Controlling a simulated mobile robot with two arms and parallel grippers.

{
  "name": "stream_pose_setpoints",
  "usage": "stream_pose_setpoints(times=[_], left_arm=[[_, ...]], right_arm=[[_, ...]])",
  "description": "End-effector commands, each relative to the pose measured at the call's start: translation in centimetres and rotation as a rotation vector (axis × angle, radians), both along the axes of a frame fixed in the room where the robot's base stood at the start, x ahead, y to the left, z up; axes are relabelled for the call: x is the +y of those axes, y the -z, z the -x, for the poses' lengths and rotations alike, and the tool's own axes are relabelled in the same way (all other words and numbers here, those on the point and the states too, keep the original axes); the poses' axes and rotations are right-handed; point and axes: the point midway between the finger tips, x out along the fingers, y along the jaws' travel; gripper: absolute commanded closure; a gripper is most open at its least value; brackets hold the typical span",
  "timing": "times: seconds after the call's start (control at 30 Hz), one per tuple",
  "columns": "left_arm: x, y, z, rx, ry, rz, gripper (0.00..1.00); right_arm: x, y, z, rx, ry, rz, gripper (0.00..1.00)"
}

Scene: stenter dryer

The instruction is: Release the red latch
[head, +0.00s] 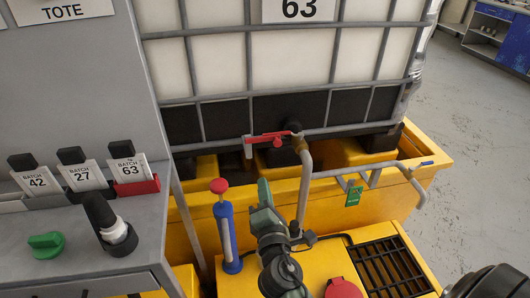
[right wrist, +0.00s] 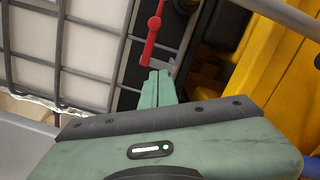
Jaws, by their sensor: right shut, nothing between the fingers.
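A red lever (head: 270,138) sits on the valve of the pipe in front of the caged tank, below its 63 sign. The red lever also shows in the right wrist view (right wrist: 152,40), just beyond my fingertips. My right gripper (head: 264,186) is green, shut and empty. In the head view it appears below the lever; in the right wrist view its fingertips (right wrist: 158,76) point toward the lever's lower end, and I cannot tell whether they touch. A separate red piece (head: 137,187) is at the foot of the batch 63 card on the grey panel. My left gripper is not in view.
The bent pipe (head: 305,185) comes down right of my gripper. A blue pump with a red knob (head: 219,186) stands left of it. The yellow tray (head: 410,190) lies below the tank.

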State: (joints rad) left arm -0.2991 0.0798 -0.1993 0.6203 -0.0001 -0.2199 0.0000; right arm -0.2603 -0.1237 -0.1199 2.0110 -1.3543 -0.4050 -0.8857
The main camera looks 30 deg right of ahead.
Motion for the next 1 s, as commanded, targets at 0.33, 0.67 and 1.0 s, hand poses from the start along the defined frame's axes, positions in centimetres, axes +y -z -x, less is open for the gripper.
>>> stream_pose_setpoints(times=[0.33,0.67,1.0], left_arm=[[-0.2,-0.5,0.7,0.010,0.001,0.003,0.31],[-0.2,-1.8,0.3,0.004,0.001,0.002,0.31],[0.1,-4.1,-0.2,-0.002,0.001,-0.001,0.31]], right_arm=[[-0.4,-0.2,-1.5,-0.001,-0.002,-0.003,1.00],[-2.5,-0.5,-7.9,-0.002,-0.001,-0.004,1.00],[-6.0,-1.9,-9.4,0.002,-0.002,-0.004,1.00]])
